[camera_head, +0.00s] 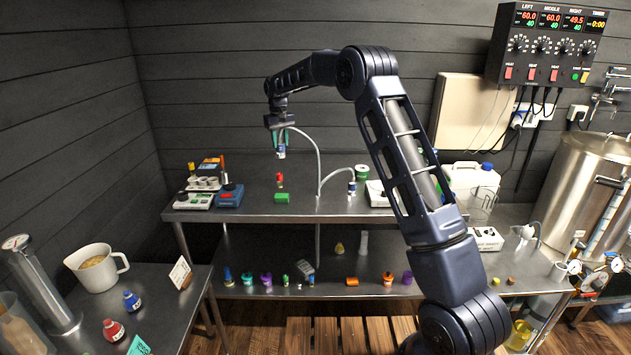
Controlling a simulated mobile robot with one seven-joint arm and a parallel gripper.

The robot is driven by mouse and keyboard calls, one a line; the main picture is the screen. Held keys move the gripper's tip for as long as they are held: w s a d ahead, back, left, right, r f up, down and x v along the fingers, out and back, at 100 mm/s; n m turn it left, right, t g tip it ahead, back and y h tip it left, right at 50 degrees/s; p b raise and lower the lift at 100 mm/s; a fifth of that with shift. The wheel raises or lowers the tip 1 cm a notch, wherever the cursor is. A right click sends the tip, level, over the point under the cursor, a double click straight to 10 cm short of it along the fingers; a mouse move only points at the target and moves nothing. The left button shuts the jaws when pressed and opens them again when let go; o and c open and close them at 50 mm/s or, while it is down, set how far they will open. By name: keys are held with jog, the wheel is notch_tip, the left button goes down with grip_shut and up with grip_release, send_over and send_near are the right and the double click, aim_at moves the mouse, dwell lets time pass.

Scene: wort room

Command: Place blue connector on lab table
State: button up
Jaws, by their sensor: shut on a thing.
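My gripper (279,140) hangs pointing down above the upper surface of the metal lab table (240,208), in front of the dark wall. A pale thin hose (317,160) runs from beside the gripper to the right and down to the table. The connector appears to be held in the air, clear of the table surface.
A red-topped item and green block (282,198) stand below the gripper. A small bottle-like fitting (352,187) with a pale tube stands to the right. Devices (229,195) fill the table's left end.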

jog(key=w+d+r+m, duration=0.2)
jog(key=w+d, duration=0.1)
jog(key=d, duration=0.7)
jog(key=f, duration=1.9)
jog(key=shift+s+f, duration=0.25)
jog(key=shift+f, duration=0.15)
jog(key=o, duration=1.1)
jog(key=shift+f, duration=0.1)
jog(key=shift+c, duration=0.2)
notch_tip(320, 180, up, 12)
jog(key=shift+r, duration=0.2)
